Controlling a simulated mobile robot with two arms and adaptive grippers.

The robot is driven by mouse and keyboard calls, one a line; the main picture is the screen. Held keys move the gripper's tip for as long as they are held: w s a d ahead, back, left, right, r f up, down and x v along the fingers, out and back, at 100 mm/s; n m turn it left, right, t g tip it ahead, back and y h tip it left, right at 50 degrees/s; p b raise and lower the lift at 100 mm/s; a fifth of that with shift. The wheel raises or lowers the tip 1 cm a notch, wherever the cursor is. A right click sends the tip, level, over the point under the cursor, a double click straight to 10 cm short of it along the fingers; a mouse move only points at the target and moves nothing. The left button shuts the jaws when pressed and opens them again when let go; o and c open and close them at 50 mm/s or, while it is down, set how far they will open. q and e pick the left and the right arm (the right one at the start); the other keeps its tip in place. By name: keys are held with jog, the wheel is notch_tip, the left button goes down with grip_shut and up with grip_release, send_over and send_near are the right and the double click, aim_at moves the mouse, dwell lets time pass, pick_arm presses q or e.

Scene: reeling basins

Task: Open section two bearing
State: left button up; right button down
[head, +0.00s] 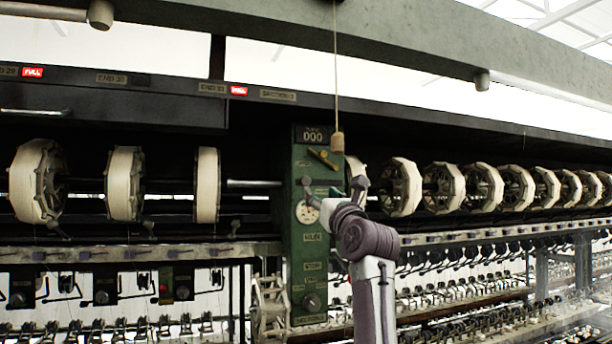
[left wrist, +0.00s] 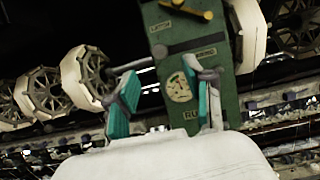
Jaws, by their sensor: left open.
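A green panel (head: 310,250) stands between the reels, with a counter reading 000 at its top. It carries a brass lever (head: 323,158), tilted, and a round pale dial (head: 307,212). A dark knob (head: 312,302) is low on it. The panel also fills the middle of the left wrist view (left wrist: 222,100), with the lever (left wrist: 185,17) at its top and the dial (left wrist: 179,87) below. My left gripper (head: 309,192) is open in front of the panel, below the lever. Its teal-padded fingers (left wrist: 165,88) are apart with nothing between them. Contact with the panel cannot be told.
White reels (head: 124,184) line the shaft left of the panel, and several more (head: 400,187) run off to the right. A cord with a wooden handle (head: 337,142) hangs by the panel top. A rail (head: 140,250) runs below the reels.

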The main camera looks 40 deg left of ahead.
aim_at(306, 181)
pick_arm(q)
jog(key=p+x, duration=0.5)
jog(key=x, duration=0.5)
jog(key=shift+s+a+r, duration=0.1)
jog(key=shift+a+r, duration=0.05)
jog(key=shift+w+a+p, duration=0.25)
jog(key=shift+a+p, duration=0.05)
jog(key=shift+p, duration=0.1)
jog(key=shift+a, duration=0.1)
jog(key=c, duration=1)
